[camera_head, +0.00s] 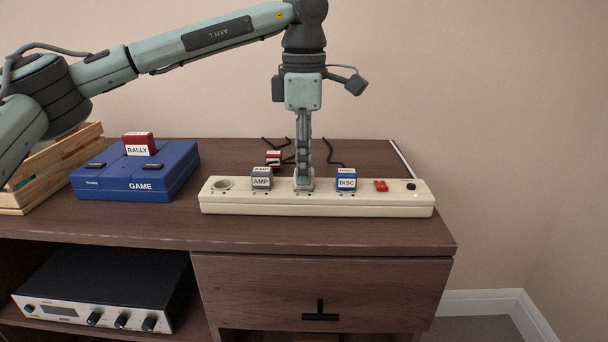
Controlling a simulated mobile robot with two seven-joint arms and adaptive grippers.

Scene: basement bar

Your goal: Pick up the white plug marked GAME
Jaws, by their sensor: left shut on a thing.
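A small whitish plug (304,187) sits at the power strip (317,208), between the grey AMP plug (262,178) and the blue DISC plug (347,180). My left gripper (304,174) points straight down over it, shut on it. The fingers cover most of the plug, and I cannot read a GAME marking on it. I cannot tell whether it is still fully seated in the strip. My right gripper is not in view.
A blue GAME console (140,184) with a red RALLY cartridge (138,144) stands left, near a wooden crate (28,190). A red plug (273,158) and black cables lie behind the strip. The strip has a red switch (380,186) and an empty left socket (222,184).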

